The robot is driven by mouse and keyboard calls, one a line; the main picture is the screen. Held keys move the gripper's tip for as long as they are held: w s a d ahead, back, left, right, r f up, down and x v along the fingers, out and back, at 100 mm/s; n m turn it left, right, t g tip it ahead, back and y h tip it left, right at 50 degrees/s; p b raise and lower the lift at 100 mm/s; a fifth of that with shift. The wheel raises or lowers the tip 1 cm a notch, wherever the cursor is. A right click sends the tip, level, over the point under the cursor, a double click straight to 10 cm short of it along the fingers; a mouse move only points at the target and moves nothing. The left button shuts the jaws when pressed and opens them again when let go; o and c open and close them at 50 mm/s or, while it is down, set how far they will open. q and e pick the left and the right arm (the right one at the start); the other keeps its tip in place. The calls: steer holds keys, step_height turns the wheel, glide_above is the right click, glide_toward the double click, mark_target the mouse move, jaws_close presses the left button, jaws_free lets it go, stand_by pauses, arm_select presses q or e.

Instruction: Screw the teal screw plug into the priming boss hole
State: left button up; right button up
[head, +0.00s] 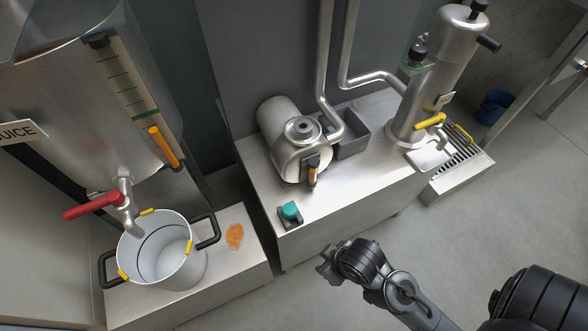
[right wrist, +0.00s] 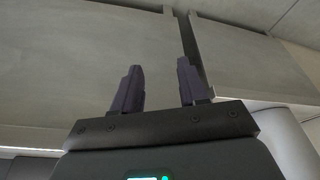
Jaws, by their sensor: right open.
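The teal screw plug (head: 290,210) sits in a small dark holder (head: 291,222) near the front left corner of the metal bench. The pump (head: 298,150) stands behind it on the same bench. A round fitting with a dark centre (head: 305,126) is on top of the pump; I cannot tell if its hole is open. My right gripper (head: 327,266) is in front of the bench, to the right of and apart from the plug. In the right wrist view my right gripper (right wrist: 160,85) is open and empty. My left gripper is not in view.
A white pot (head: 160,252) with black handles stands under a red-handled tap (head: 95,205) at left, beside an orange puddle (head: 235,236). The bench top (head: 365,195) right of the plug is clear.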

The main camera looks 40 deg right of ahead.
steer(key=shift+d, duration=0.1)
steer(key=shift+o, duration=0.4)
steer(key=o, duration=0.4)
